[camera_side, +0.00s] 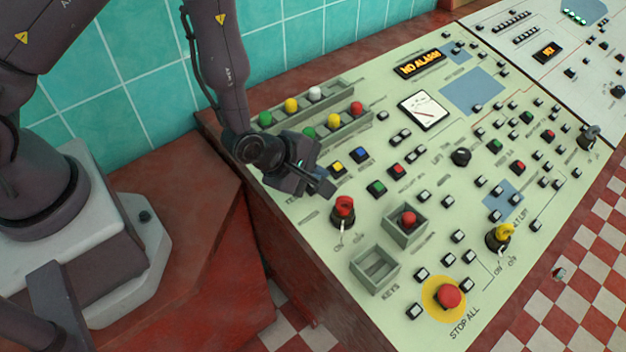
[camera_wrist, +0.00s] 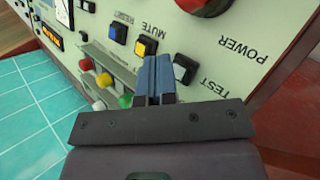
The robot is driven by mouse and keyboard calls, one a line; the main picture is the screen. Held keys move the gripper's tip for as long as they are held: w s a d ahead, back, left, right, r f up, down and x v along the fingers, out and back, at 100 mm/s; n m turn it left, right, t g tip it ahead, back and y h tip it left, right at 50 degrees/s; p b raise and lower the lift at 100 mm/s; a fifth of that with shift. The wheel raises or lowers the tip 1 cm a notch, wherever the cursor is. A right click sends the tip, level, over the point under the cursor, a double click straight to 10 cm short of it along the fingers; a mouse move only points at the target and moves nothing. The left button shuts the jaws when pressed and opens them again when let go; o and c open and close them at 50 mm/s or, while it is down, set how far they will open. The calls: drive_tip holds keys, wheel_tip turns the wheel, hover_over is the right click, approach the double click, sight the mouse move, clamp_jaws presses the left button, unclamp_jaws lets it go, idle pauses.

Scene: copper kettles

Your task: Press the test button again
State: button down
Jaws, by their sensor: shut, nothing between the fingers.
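A yellow button (camera_side: 338,168) and a blue button (camera_side: 360,154) stand just beyond my gripper. A red knob (camera_side: 344,208) is close in front. Trays of coloured lamps (camera_side: 320,118) lie behind. A display (camera_side: 419,64) reads NO ALARM. A red stop button (camera_side: 449,296) is nearer the front.

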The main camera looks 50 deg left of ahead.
drive_tip(key=shift+f, duration=0.1)
drive_tip(key=shift+a+f, duration=0.1)
drive_tip(key=shift+f, duration=0.25)
drive_tip(key=shift+a+f, duration=0.1)
drive_tip(key=shift+f, duration=0.2)
idle(0.7)
idle(0.3)
drive_tip(key=shift+d+r, duration=0.2)
drive_tip(key=shift+r, duration=0.55)
drive_tip(key=shift+d+r, duration=0.25)
drive_tip(key=shift+r, duration=1)
drive_tip(key=shift+d+r, duration=0.25)
drive_tip(key=shift+r, duration=0.95)
idle(3.0)
